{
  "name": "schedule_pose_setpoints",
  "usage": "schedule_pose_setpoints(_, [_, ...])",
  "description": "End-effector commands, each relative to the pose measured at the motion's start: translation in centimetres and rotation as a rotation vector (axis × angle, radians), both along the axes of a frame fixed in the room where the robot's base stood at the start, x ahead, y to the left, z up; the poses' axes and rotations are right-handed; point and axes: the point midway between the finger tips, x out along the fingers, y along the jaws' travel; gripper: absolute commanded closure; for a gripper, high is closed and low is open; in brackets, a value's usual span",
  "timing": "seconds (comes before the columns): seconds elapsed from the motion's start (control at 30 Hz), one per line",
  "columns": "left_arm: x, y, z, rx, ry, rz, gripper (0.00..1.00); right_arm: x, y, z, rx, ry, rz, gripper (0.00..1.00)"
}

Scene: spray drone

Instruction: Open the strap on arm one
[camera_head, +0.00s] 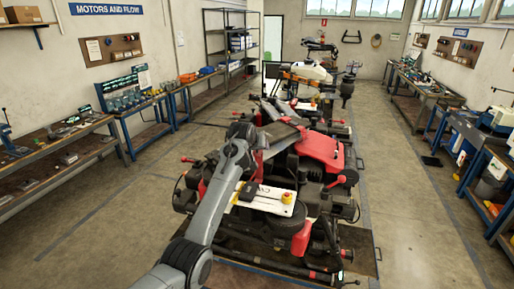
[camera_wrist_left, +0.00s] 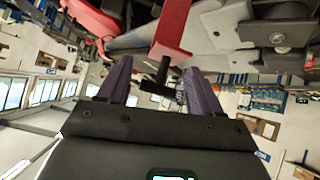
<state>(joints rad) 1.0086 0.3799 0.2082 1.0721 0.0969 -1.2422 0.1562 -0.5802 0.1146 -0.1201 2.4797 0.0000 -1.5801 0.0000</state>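The spray drone (camera_head: 320,147), red and black, stands in the middle of the room in the head view. My left arm reaches up to its near left side, and its gripper is hard to make out there among the drone's parts. In the left wrist view my left gripper (camera_wrist_left: 161,72) is open, with its two dark fingers apart. A red strap (camera_wrist_left: 172,30) comes down from above, and a black T-shaped piece (camera_wrist_left: 160,78) at its end shows between the fingers. I cannot tell whether the fingers touch it. My right gripper is not in view.
A pale panel with a yellow-and-red button (camera_head: 287,198) lies at the front of the machine. Workbenches (camera_head: 150,108) line the left wall, and others (camera_head: 425,97) line the right.

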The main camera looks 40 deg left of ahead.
Motion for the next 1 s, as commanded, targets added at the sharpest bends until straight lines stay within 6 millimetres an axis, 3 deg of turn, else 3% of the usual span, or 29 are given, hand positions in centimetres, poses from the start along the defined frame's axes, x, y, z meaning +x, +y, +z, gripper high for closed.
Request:
schedule_pose_setpoints(0.47, [-1.0,-0.5,0.7,0.002,0.0,0.0,0.35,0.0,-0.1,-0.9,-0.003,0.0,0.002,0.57])
schedule_pose_setpoints(1.0, [-6.6,-3.4,6.0,0.002,-0.002,0.0,0.35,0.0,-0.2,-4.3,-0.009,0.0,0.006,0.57])
